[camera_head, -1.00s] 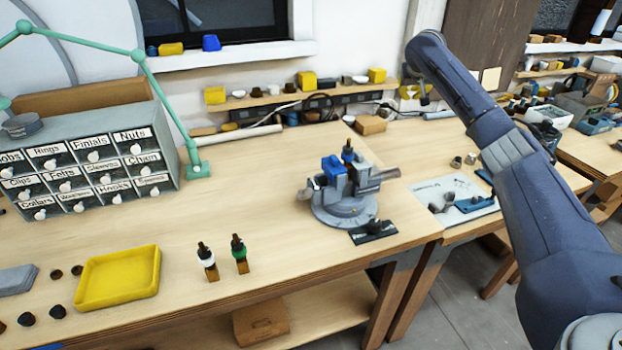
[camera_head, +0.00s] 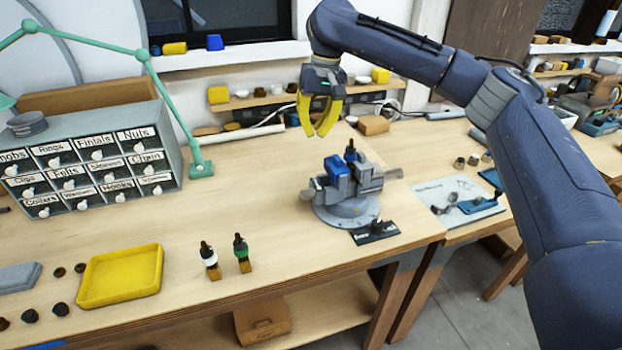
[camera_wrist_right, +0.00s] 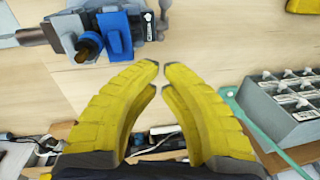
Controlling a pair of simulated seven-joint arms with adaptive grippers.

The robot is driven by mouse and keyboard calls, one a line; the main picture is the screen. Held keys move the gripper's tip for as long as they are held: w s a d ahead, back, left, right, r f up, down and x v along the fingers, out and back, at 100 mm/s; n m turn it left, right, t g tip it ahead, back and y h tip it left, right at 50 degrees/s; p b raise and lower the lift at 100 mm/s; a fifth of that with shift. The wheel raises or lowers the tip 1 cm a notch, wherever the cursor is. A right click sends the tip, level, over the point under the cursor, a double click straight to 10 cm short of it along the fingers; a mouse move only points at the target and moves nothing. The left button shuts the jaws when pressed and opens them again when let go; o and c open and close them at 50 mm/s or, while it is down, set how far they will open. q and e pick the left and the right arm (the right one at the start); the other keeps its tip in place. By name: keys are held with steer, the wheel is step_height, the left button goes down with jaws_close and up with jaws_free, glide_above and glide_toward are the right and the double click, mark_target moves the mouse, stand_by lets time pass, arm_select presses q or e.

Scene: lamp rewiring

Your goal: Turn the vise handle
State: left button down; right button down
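The grey vise (camera_head: 345,190) stands on a round base on the bench. Blue jaw pieces (camera_head: 337,167) sit on top, with a small dark and blue upright part (camera_head: 351,152) between or beside them. A small bar at the vise's left end (camera_head: 311,190) looks like the handle; it also seems to show in the right wrist view (camera_wrist_right: 162,18). My right gripper (camera_head: 316,134) has yellow fingers pointing down, above and behind the vise and apart from it. In the right wrist view its fingertips (camera_wrist_right: 161,69) are a little apart with nothing between them.
A black plate (camera_head: 375,232) lies at the vise's front right. Two small bottles (camera_head: 225,255) and a yellow tray (camera_head: 120,276) are at the left front. A labelled drawer cabinet (camera_head: 90,165) and green lamp arm (camera_head: 170,100) stand behind. The bench between cabinet and vise is clear.

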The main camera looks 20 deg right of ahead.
steer(key=f, duration=0.4)
steer(key=s+a+f, duration=0.1)
steer(key=f, duration=0.2)
steer(key=s+a+f, duration=0.1)
steer(key=f, duration=0.3)
steer(key=shift+f, duration=0.35)
steer(key=shift+s+a+f, duration=0.1)
steer(key=shift+s+f, duration=0.3)
steer(key=shift+f, duration=0.05)
steer(key=shift+a, duration=0.2)
